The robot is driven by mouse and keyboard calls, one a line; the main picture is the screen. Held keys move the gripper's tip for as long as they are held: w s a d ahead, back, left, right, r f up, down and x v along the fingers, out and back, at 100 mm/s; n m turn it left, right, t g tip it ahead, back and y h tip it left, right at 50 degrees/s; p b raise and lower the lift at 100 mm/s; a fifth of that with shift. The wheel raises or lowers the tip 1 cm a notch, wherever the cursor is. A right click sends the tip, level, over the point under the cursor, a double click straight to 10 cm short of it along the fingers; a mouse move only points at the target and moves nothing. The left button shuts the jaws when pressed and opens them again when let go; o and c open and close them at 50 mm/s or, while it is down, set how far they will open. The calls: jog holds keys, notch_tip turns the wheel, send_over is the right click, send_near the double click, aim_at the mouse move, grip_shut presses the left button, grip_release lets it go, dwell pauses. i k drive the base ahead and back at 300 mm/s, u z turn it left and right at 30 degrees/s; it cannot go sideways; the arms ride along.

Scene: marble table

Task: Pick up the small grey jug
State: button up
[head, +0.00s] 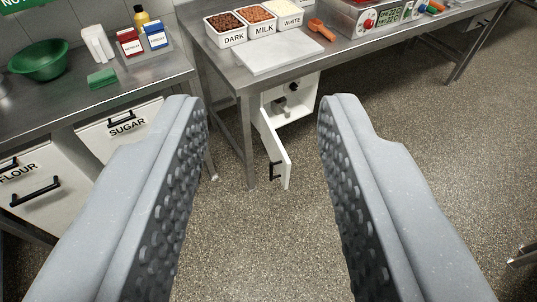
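No small grey jug can be made out in the head view. A grey metallic thing (2,88) is cut off by the left edge, and I cannot tell what it is. My gripper (263,108) is open, with its two grey, studded fingers wide apart and nothing between them. It points towards the floor and the steel benches, apart from both.
A steel bench (165,73) at left holds a green bowl (38,61), a green sponge (102,79) and red and blue boxes. An open white cabinet door (274,152) juts out below.

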aim_at(279, 106)
jog(key=z, duration=0.1)
jog(key=i, duration=1)
jog(key=u, duration=0.1)
